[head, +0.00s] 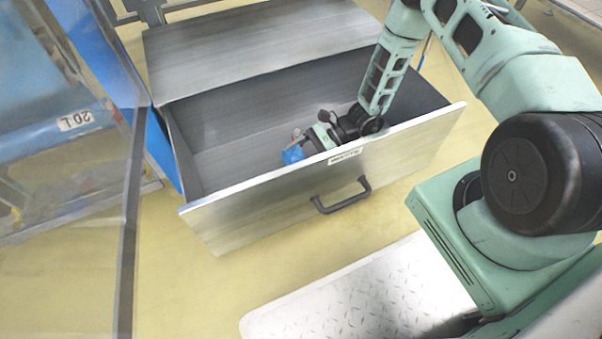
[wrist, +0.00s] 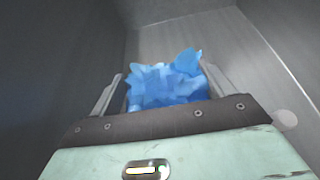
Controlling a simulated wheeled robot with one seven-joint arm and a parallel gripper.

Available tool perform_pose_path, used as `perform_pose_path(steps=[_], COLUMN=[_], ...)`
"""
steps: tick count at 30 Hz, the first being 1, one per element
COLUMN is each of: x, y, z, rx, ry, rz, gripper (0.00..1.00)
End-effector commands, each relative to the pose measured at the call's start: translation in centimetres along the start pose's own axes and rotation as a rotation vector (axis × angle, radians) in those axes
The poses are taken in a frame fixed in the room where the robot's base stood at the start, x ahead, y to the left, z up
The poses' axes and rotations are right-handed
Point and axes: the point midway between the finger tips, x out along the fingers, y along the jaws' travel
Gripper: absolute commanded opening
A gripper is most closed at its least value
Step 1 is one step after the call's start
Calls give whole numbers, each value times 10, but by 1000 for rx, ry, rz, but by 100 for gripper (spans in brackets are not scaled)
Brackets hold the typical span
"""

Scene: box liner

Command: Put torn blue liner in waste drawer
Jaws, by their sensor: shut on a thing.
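The torn blue liner (wrist: 165,85) is a crumpled, jagged-edged blue wad between the two fingers of my gripper (wrist: 160,88) in the wrist view. My gripper is shut on it. In the head view my gripper (head: 303,143) reaches down inside the open waste drawer (head: 335,185), close behind its front panel. The blue liner (head: 292,154) shows there as a small blue patch at the gripper's tip, partly hidden by the front panel. Whether the liner touches the drawer floor I cannot tell.
The drawer's front has a "WASTE" label (head: 345,156) and a dark handle (head: 342,196). The grey cabinet top (head: 255,42) is behind the drawer. A clear panel and a blue bin marked "20 L" (head: 75,121) stand at left. The visible drawer floor left of the gripper is bare.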

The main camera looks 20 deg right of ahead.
Motion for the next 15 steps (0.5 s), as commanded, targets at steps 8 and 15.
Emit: perform_pose_path(steps=[8,15], x=[14,27], y=[0,0], z=[-34,-65], rx=[1,0], ry=[1,1], rz=[0,0], gripper=[60,60])
